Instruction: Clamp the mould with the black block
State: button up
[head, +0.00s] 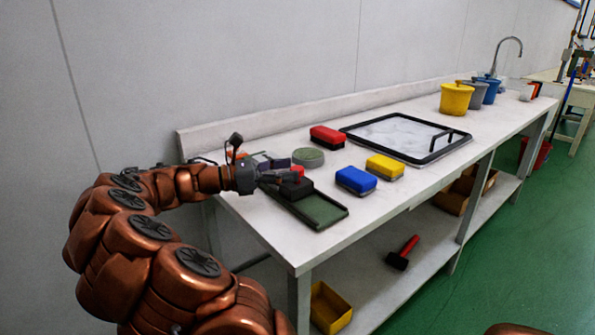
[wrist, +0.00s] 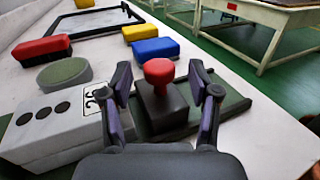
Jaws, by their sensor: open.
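My gripper (wrist: 161,92) is open, with one finger on each side of the block and knob; contact cannot be told. In the head view my gripper (head: 287,176) is at the red knob, over the black block (head: 298,188) and the tray (head: 320,211). A grey block with three dark round spots (wrist: 45,117) lies left of the gripper; whether it is the mould is unclear.
A green-topped round disc (head: 308,157), a red block (head: 327,137), a blue block (head: 356,180) and a yellow block (head: 385,167) lie nearby. A black-framed panel (head: 400,161) lies farther right. The bench front edge is close to the tray.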

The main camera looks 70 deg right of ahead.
aim_at(297, 168)
jog(key=shift+x, duration=1.55)
grip_shut()
